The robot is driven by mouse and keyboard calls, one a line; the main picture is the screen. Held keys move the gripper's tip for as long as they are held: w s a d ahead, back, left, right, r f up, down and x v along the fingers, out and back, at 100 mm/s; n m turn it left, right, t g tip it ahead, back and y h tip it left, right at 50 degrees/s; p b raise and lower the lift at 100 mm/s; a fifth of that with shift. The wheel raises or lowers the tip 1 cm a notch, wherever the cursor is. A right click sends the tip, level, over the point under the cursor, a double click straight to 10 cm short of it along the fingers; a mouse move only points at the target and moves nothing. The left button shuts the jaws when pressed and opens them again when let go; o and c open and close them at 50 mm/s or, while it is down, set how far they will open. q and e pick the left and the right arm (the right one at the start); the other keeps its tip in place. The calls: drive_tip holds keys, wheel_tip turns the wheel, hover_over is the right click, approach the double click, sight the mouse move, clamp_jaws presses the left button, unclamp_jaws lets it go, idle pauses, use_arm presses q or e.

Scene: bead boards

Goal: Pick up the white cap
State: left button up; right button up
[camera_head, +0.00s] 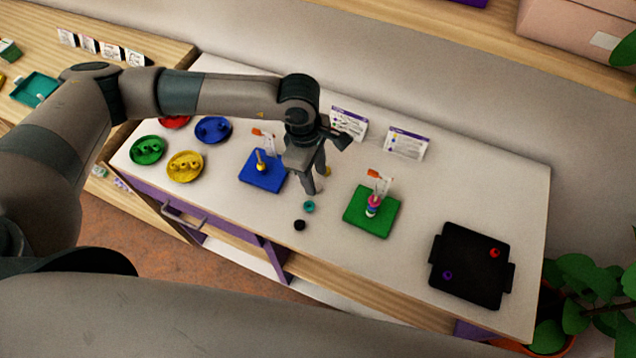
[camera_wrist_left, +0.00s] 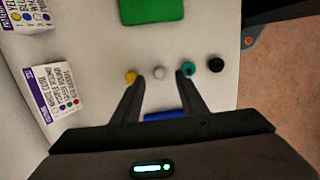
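The white cap (camera_wrist_left: 159,72) shows in the left wrist view as a small pale round piece on the white table, between the yellow cap (camera_wrist_left: 131,77) and the teal cap (camera_wrist_left: 187,69). My left gripper (camera_wrist_left: 163,82) is open, its two fingers spread on either side of the white cap and pointing at it. I cannot tell how high the fingertips are above the table. In the head view the left gripper (camera_head: 311,188) points down at the table between the blue and green boards, and I cannot make out the white cap clearly there. My right gripper is not in view.
A black cap (camera_head: 299,225) lies in line with the others. The blue board (camera_head: 250,180) and green board (camera_head: 360,222) carry pegs with beads. Colored bowls (camera_head: 147,162) stand left; a black tray (camera_head: 470,285) lies right. Instruction cards (camera_head: 405,145) stand behind.

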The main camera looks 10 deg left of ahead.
sight(318, 186)
use_arm(q)
drive_tip(key=shift+d+f+p, duration=0.2)
drive_tip(key=shift+f+p, duration=0.5)
drive_tip(key=shift+f, duration=0.9)
clamp_jaws()
